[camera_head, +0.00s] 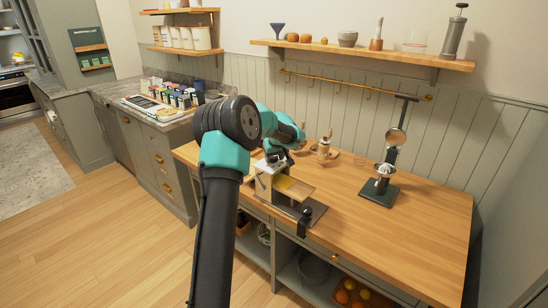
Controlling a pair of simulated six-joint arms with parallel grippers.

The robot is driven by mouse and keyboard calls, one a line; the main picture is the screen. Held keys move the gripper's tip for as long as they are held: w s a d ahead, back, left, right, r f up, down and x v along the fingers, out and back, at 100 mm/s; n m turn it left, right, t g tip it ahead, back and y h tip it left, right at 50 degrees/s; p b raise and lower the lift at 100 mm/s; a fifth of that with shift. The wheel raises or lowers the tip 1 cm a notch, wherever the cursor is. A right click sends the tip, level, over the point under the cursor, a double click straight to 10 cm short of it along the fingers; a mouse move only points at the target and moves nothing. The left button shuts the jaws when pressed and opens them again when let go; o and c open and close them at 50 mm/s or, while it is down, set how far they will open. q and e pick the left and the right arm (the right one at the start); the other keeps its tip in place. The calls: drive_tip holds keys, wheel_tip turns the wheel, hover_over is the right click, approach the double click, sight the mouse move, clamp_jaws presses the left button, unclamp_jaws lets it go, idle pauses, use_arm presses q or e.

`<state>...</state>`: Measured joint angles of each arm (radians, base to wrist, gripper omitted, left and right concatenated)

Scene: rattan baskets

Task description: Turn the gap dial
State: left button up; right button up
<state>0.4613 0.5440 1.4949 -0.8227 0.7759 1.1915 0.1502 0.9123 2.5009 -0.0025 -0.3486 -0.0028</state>
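A small pasta-roller-like machine (268,180) with a pale body stands near the front edge of the wooden worktop (385,235). It has a yellowish tray (293,188) and a dark base plate with a black upright part at its front corner. No gap dial can be made out clearly at this size. My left arm reaches over the worktop, and my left gripper (274,158) is at the top of the machine's back left. The fingers are small and partly hidden, so I cannot tell whether they touch it or are open. My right gripper is not in view.
A dark stand with a metal press (382,180) stands further right on the worktop. A small wooden grinder (324,149) is behind the machine. The front right of the worktop is clear. A wall shelf (365,55) and hook rail are above.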

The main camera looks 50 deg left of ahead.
use_arm(q)
drive_tip(key=shift+o, duration=1.4)
drive_tip(key=v, duration=1.7)
drive_tip(key=shift+d+r, duration=0.15)
